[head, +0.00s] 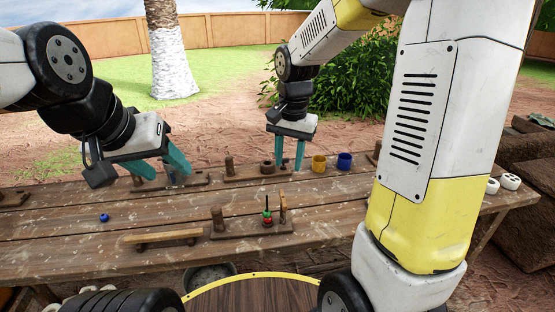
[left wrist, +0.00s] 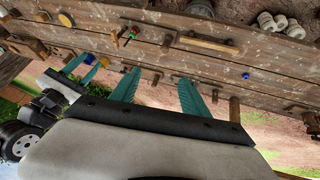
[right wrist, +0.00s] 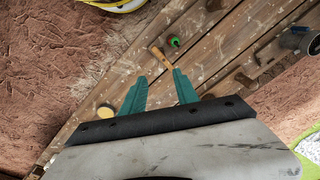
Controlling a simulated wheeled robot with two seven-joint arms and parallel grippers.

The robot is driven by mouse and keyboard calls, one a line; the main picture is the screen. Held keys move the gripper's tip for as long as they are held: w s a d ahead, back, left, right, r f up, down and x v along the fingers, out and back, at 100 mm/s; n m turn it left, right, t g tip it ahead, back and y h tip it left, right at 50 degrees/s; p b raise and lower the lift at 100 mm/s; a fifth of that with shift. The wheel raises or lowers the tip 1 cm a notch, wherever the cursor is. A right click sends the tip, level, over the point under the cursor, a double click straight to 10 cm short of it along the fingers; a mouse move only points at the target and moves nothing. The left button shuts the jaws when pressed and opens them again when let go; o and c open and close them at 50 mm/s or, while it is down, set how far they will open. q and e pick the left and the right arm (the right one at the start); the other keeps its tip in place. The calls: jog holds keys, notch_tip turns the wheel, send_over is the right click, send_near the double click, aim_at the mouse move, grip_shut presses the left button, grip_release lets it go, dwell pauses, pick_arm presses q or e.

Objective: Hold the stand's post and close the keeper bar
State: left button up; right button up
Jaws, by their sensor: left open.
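A wooden stand (head: 250,229) lies on the near half of the table. It has a thick short post (head: 218,218) at its left end and a thin spindle with red and green pieces (head: 267,216). A light wooden bar, apparently the keeper bar (head: 283,204), stands raised at its right end; it also shows in the right wrist view (right wrist: 161,57). My left gripper (head: 157,163) is open and empty above the far left of the table. My right gripper (head: 290,154) is open and empty over the back of the table, beyond the stand.
A light wooden bar (head: 163,238) and a blue bead (head: 104,217) lie left of the stand. A yellow cup (head: 319,163) and a blue cup (head: 344,161) stand right of my right gripper. Other wooden fixtures line the back. The table between bead and stand is mostly clear.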

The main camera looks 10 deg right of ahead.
pick_arm(q)
jog(key=n+g+y, duration=0.2)
jog(key=n+g, duration=0.1)
jog(key=g, duration=0.3)
send_over(218, 220)
jog(key=w, duration=0.2)
jog(key=f, duration=2.3)
jog(key=shift+s+a+f, duration=0.15)
jog(key=shift+a+f, duration=0.1)
jog(key=shift+f, duration=4.55)
pick_arm(e)
jog(key=shift+m+g, duration=0.5)
jog(key=shift+w+a+f, duration=0.15)
jog(key=shift+w+f, duration=0.15)
jog(key=shift+f, duration=0.3)
jog(key=shift+w+a+f, duration=0.2)
jog(key=shift+w+f, duration=0.15)
jog(key=shift+f, duration=0.3)
jog(key=shift+w+a+f, duration=0.15)
jog(key=shift+w+f, duration=0.15)
jog(key=shift+f, duration=0.3)
pick_arm(q)
jog(key=shift+c, duration=0.2)
grip_shut()
